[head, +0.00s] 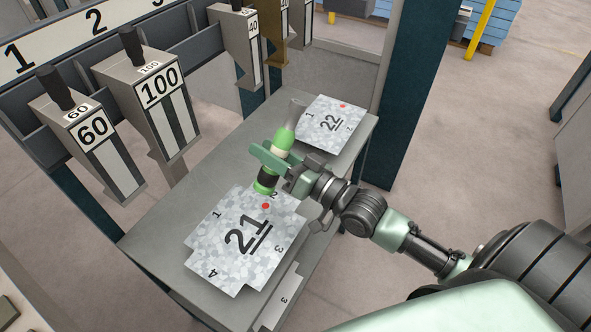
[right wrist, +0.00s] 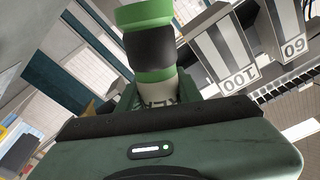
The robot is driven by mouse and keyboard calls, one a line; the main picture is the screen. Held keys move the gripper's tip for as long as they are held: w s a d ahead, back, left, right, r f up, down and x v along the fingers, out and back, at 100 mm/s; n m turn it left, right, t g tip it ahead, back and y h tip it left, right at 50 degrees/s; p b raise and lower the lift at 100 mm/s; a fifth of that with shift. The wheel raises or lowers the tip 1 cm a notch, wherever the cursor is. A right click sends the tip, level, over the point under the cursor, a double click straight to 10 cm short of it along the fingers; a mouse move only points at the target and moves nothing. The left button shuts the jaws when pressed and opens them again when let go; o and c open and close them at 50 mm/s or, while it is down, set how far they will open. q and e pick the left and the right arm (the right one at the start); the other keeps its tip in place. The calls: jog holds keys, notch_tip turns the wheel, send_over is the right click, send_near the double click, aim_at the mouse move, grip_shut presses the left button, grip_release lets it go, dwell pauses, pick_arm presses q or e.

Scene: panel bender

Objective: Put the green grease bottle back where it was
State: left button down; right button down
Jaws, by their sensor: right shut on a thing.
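The green grease bottle (head: 265,184) has green ends, a black band, a pale labelled middle and a clear tip. My right gripper (head: 279,160) is shut around its middle. In the head view the bottle lies across the far corner of plate 21 and the bare table between the plates; I cannot tell its height above them. In the right wrist view the bottle (right wrist: 150,46) rises from between the fingers, its black band and green end in plain sight. The fingers partly hide its label. My left gripper is in neither view.
The grey table (head: 165,240) carries plate 21 (head: 232,262) near and plate 22 (head: 322,139) at the far end. Bending tools marked 60 (head: 118,176) and 100 (head: 158,88) hang from a rack on the left. A dark post (head: 405,90) stands beyond the table's right side.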

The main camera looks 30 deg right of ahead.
jog(key=w+d+r+n+h+p, duration=0.1)
jog(key=w+d+r+n+h, duration=0.25)
jog(key=w+d+r, duration=0.5)
jog(key=shift+n, duration=0.25)
jog(key=shift+s+d+f+p, duration=0.1)
jog(key=shift+d+f, duration=0.05)
jog(key=shift+f, duration=3.3)
jog(key=shift+s+d+f+p, duration=0.1)
jog(key=shift+f, duration=3.3)
jog(key=shift+s+d+f+p, duration=0.1)
jog(key=shift+d+f, duration=0.05)
jog(key=shift+f, duration=3.3)
jog(key=c, duration=0.9)
grip_release()
jog(key=shift+f, duration=0.15)
jog(key=shift+c, duration=0.2)
